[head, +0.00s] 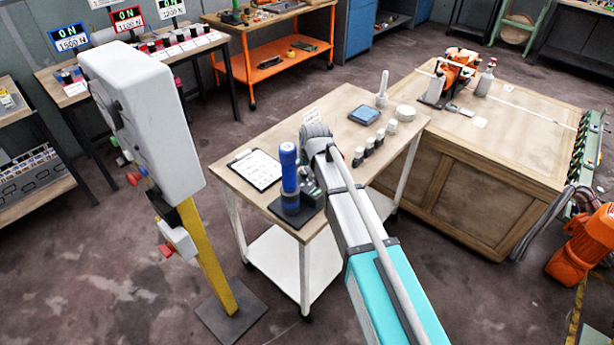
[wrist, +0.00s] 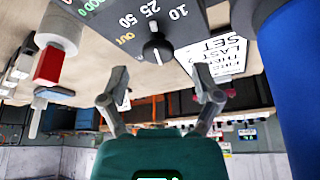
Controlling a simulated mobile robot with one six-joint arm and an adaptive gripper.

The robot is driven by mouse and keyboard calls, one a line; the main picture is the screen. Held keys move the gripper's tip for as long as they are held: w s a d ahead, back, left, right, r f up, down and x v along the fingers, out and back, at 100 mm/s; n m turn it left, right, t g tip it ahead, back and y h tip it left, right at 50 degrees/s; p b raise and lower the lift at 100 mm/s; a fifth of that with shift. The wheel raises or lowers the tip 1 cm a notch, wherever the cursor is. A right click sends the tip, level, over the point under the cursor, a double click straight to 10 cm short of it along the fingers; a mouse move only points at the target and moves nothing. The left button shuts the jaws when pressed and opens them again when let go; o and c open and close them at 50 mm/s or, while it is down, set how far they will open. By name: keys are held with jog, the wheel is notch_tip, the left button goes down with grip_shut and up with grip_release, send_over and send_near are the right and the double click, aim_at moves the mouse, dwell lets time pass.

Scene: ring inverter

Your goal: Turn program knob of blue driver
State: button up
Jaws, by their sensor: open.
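The blue driver (head: 289,178) is a blue cylinder standing upright on a dark base plate (head: 297,213) on the near side of the wooden-topped table; its blue body also fills the right edge of the wrist view (wrist: 298,75). The program knob (wrist: 157,48) is a small black knob with a pale pointer mark on a dark panel, ringed by OUT, 50, 25 and 10. My gripper (wrist: 160,98) is open and empty. Its fingers are spread to either side of the knob's column in the picture, and the knob appears just above the fingertips, apart from them. In the head view my arm largely hides the gripper and panel.
A clipboard (head: 254,169) lies left of the driver. Several small dark-and-white cylinders (head: 375,143) and a blue tray (head: 364,115) are on the table. A white card reading SET (wrist: 213,58) lies beside the panel. A grey box on a yellow post (head: 150,115) stands at left.

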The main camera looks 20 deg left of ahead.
aim_at(304, 174)
jog(key=shift+b+x, duration=0.85)
jog(key=shift+x, duration=0.45)
